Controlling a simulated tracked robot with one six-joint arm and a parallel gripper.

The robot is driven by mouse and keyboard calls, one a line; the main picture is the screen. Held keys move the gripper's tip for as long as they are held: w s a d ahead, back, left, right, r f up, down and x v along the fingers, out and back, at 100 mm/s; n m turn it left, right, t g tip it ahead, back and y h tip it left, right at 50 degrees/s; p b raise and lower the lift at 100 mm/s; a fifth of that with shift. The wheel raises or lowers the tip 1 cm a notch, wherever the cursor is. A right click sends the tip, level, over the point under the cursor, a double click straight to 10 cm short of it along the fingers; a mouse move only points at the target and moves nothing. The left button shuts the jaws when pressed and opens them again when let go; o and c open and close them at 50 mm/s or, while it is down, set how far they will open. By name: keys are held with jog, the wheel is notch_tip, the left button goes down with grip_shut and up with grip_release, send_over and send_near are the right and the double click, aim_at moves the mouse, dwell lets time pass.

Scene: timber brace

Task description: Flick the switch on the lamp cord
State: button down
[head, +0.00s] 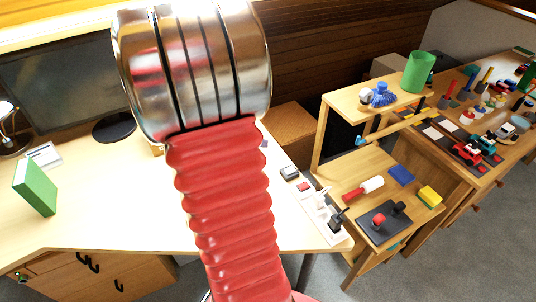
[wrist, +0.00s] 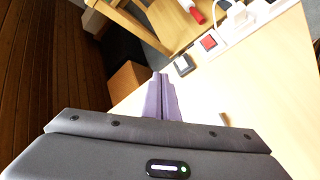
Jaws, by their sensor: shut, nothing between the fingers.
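My gripper (wrist: 160,80) shows in the wrist view with its two purple fingers together and nothing between them. It is over the desk's edge, apart from the small items on the desk. In the head view my red arm hides most of it. A small red-topped switch (wrist: 208,42) sits on the desk right of and beyond the fingertips; it also shows in the head view (head: 304,187). A lamp (head: 8,128) stands at the far left of the desk. I cannot make out its cord, nor tell whether this switch is on it.
A dark box (wrist: 184,65) and a white power strip (wrist: 240,22) with plugs lie near the red switch. A monitor (head: 60,85) and a green book (head: 35,187) stand on the desk (head: 110,215). A wooden cart (head: 350,165) with tools stands to the right.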

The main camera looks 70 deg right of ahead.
jog(key=n+g, duration=0.1)
jog(key=g, duration=0.1)
send_over(288, 170)
jog(key=a, duration=0.1)
notch_tip(288, 170, down, 5)
jog(key=shift+w+f, duration=0.15)
jog(key=shift+w, duration=0.2)
jog(key=shift+s+d+f, duration=0.15)
jog(key=shift+f, duration=1.3)
jog(key=shift+s+d+f, duration=0.1)
jog(key=shift+f, duration=1.4)
jog(key=shift+s+d+f, duration=0.15)
jog(key=shift+f, duration=1.3)
jog(key=shift+d+f, duration=0.1)
jog(key=shift+f, duration=0.55)
jog(key=shift+r, duration=0.2)
jog(key=shift+r, duration=0.55)
jog(key=shift+r, duration=0.1)
